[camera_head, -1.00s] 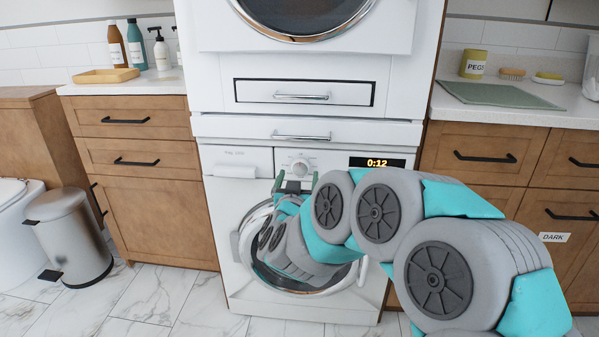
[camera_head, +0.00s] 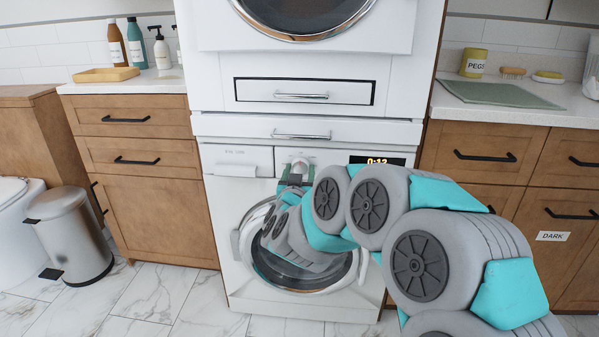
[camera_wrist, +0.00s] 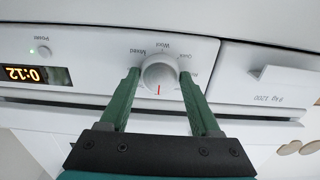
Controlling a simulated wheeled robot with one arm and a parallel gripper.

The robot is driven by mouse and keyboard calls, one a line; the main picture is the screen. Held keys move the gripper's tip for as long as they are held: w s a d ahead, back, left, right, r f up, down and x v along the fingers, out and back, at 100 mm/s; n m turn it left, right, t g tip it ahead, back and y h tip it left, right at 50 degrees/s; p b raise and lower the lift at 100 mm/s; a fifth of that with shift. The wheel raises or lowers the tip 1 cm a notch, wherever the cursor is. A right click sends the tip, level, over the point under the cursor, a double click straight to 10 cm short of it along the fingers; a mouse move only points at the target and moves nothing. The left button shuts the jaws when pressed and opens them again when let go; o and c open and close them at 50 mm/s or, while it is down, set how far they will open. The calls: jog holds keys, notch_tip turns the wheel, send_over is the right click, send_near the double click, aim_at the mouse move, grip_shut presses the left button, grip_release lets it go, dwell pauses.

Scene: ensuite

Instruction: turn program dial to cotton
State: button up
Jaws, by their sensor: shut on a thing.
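The white program dial (camera_wrist: 161,73) is on the washer's panel. In the wrist view it appears upside down between my gripper's two green fingers. My gripper (camera_wrist: 160,77) is shut on the dial, one finger on each side. A red pointer mark on the dial points toward the bottom of the wrist picture, toward my gripper's palm. Labels "Wool", "Mixed" and "Quick" show around the dial's far side; another is partly hidden by the finger. No "Cotton" label is legible. In the head view my gripper (camera_head: 297,172) covers the lower part of the dial (camera_head: 300,161).
The washer's lit display (camera_wrist: 37,74) reads 0:12. A detergent drawer (camera_head: 236,170) is on the dial's other side. The round washer door (camera_head: 246,230) is below, partly behind my arm. Counters flank the machine, and a bin (camera_head: 72,235) stands at left.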

jog(key=c, duration=0.5)
jog(key=shift+o, duration=0.2)
jog(key=shift+m+b, duration=0.3)
jog(key=m+b, duration=0.3)
jog(key=m, duration=0.2)
jog(key=shift+f+b, duration=0.15)
jog(key=shift+b, duration=0.15)
jog(key=shift+m+b, duration=0.85)
jog(key=shift+m, duration=0.65)
jog(key=o, duration=1.4)
jog(key=shift+s, duration=0.1)
